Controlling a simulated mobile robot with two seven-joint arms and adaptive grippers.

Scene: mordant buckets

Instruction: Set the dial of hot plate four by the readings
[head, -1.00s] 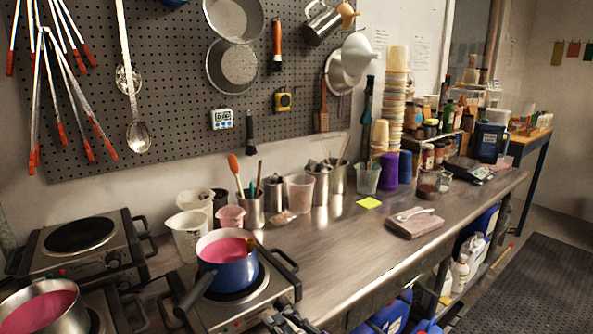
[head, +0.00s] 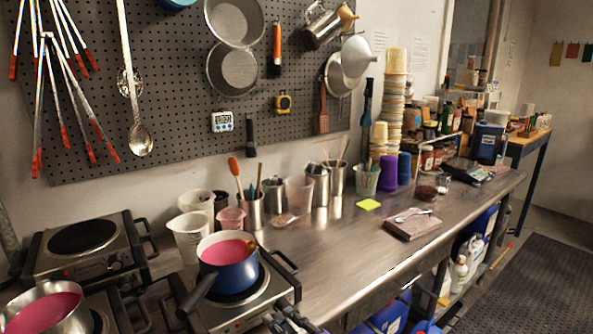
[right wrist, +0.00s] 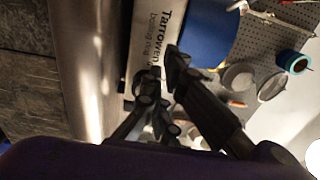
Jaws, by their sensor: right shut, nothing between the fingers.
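A hot plate (head: 243,318) with a blue pot (head: 228,270) of pink liquid stands at the front of the steel counter. Its front panel, lettered "Tarrowen boiling ring", shows in the right wrist view (right wrist: 143,40), with the blue pot above it. My right gripper (head: 287,322) is at the bottom edge of the head view, by this plate's front right corner. In the right wrist view its fingers (right wrist: 163,72) are shut and empty, in front of the panel. They hide part of it, and I cannot make out the dial or a plate number. My left gripper is not in view.
Another hot plate (head: 84,262) stands bare at the back left. A steel pot (head: 48,312) of pink liquid sits on a plate at front left. Beakers and steel cups line the wall.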

